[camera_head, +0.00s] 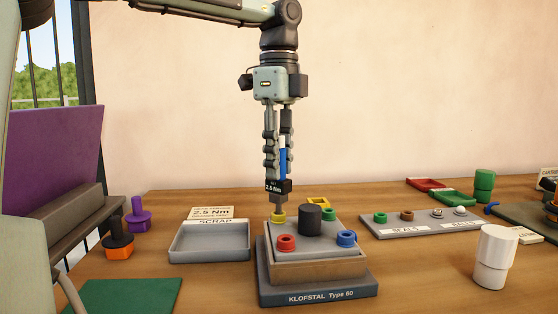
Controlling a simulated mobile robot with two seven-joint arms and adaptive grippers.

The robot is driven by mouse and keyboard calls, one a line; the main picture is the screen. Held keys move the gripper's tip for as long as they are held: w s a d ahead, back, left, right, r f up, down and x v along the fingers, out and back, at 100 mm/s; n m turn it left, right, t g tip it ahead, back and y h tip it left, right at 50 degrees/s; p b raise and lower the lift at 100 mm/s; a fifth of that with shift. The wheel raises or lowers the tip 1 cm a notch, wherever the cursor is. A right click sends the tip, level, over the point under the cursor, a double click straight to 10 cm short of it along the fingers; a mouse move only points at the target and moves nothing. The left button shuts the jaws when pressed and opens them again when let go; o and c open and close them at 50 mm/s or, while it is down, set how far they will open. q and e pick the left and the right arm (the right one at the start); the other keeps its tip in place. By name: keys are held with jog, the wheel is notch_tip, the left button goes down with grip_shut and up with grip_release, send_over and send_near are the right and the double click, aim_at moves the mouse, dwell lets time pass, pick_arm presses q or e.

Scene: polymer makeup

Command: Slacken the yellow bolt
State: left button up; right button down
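The yellow bolt (278,217) sits at the back left corner of the lid of the grey block labelled KLOFSTAL Type 60 (318,292). My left gripper (278,168) points straight down above it. Its fingers are shut on a driver (276,186) with a blue and white handle and a dark head marked 2.5 Nm. The driver stands upright, and its tip is at the top of the yellow bolt; I cannot tell whether it is seated. A red bolt (286,243), a blue bolt (346,238) and a green bolt (329,214) hold the other corners. My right gripper is not in view.
A dark knob (310,219) rises from the lid's middle. A grey SCRAP tray (210,243) stands left, beside orange (119,250) and purple (138,217) tools. A parts board (419,222) and a white cylinder (493,259) are right. A yellow piece (318,202) lies behind the block.

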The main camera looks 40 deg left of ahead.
pick_arm(q)
jog(key=o, duration=0.3)
jog(key=shift+o, duration=0.2)
